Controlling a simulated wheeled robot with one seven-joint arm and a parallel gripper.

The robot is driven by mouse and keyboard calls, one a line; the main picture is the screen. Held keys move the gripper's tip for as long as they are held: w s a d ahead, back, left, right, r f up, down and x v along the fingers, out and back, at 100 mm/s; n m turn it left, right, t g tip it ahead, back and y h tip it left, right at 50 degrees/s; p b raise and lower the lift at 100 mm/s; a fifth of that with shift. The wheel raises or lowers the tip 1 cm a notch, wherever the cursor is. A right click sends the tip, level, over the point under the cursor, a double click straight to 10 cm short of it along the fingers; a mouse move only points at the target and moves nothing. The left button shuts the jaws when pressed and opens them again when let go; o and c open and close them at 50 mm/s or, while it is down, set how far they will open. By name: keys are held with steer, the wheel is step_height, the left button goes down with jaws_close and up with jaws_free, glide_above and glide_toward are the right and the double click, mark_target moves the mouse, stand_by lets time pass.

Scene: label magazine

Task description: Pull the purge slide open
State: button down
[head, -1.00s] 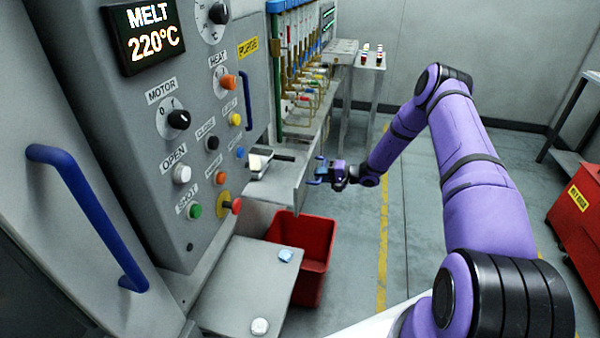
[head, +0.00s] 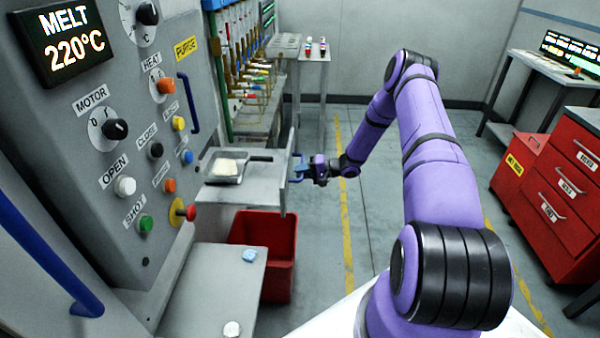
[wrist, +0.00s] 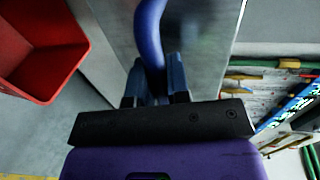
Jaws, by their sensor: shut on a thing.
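The purge slide (head: 240,197) is a grey shelf that juts out to the right from the machine, with an upright grey front plate (head: 288,188). A blue bar handle is on the outer face of that plate; it shows large in the wrist view (wrist: 150,35). My gripper (head: 302,168) is at the plate's outer side, shut on the blue handle. In the wrist view my gripper's two fingers (wrist: 156,85) stand on either side of the handle's lower part. A dark pan (head: 238,178) with a cream block (head: 226,166) sits on the slide.
A red bin (head: 286,262) stands on the floor below the slide. A grey shelf (head: 215,292) with a blue and a white lump is nearer. The control panel (head: 125,80) borders the left. Red drawers (head: 565,190) stand at right. Floor right of my gripper is clear.

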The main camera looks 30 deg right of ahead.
steer(key=c, duration=1.1)
jaws_free()
steer(key=v, duration=1)
steer(key=shift+s+d, duration=0.2)
steer(key=shift+d, duration=0.15)
steer(key=s+a+r+n+g+h, duration=0.25)
steer(key=a+r, duration=0.35)
steer(key=r, duration=0.5)
steer(key=s+a+r+n+g+h, duration=0.1)
steer(key=s+a+r+n+g, duration=0.15)
steer(key=a+r, duration=0.55)
steer(key=s+a+r+n+g+h, duration=0.1)
steer(key=s+a+r+g+h, duration=0.2)
steer(key=r, duration=1)
steer(key=s+a+r+n+h, duration=0.1)
steer(key=s+a+r+h, duration=0.2)
steer(key=s+a+r, duration=0.65)
steer(key=s+r+t+h, duration=0.1)
steer(key=s+r+t, duration=0.1)
steer(key=s, duration=0.7)
steer(key=s+r+t+h, duration=0.2)
steer(key=s, duration=0.7)
steer(key=shift+d+r, duration=0.25)
steer(key=shift+d, duration=0.1)
